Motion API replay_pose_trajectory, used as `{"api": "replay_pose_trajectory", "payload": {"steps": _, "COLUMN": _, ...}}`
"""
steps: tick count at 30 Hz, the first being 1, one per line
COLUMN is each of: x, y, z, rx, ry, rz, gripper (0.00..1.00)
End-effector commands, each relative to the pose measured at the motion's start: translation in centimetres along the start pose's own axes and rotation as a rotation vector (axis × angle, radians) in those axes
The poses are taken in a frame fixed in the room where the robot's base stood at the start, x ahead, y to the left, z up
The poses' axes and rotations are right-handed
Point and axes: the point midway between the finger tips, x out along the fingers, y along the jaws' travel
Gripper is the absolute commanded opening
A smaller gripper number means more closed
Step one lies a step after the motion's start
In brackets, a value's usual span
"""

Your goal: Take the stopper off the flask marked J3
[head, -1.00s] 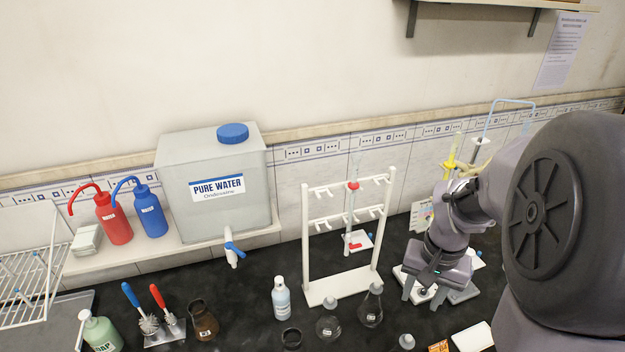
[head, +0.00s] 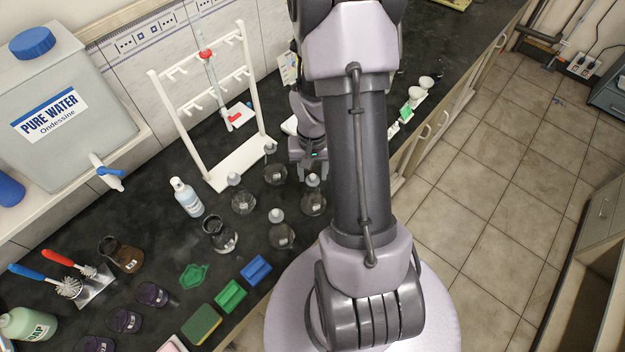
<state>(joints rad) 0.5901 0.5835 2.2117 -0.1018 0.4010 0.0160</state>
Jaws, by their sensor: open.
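Several clear conical flasks with grey stoppers stand together on the dark bench in the head view: a back flask (head: 275,174), a left flask (head: 243,203), a front flask (head: 281,237) and a right flask (head: 314,204). Each has a small white label, too small to read, so I cannot tell which is J3. All these flasks are stoppered. My gripper (head: 308,166) is above the bench, between the back flask and the right flask in the picture. It is open and appears empty; its fingertips are partly hard to make out.
A white rack (head: 224,169) stands behind the flasks. A wash bottle (head: 187,198) and an open dark-rimmed flask (head: 219,235) are at the left. Green and blue blocks (head: 256,269) lie near the front edge. The floor at the right is clear.

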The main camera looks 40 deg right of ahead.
Motion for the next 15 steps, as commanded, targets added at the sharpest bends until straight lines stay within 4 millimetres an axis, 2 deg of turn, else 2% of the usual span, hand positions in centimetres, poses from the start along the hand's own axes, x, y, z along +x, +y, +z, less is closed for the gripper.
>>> {"api": "replay_pose_trajectory", "payload": {"steps": 7, "x": 0.25, "y": -0.01, "z": -0.01, "rx": 0.000, "ry": 0.000, "rz": 0.000, "gripper": 0.40}}
{"api": "replay_pose_trajectory", "payload": {"steps": 13, "x": 0.23, "y": -0.01, "z": -0.01, "rx": 0.000, "ry": 0.000, "rz": 0.000, "gripper": 0.01}}
{"api": "replay_pose_trajectory", "payload": {"steps": 15, "x": 0.22, "y": -0.01, "z": -0.02, "rx": 0.000, "ry": 0.000, "rz": 0.000, "gripper": 0.00}}
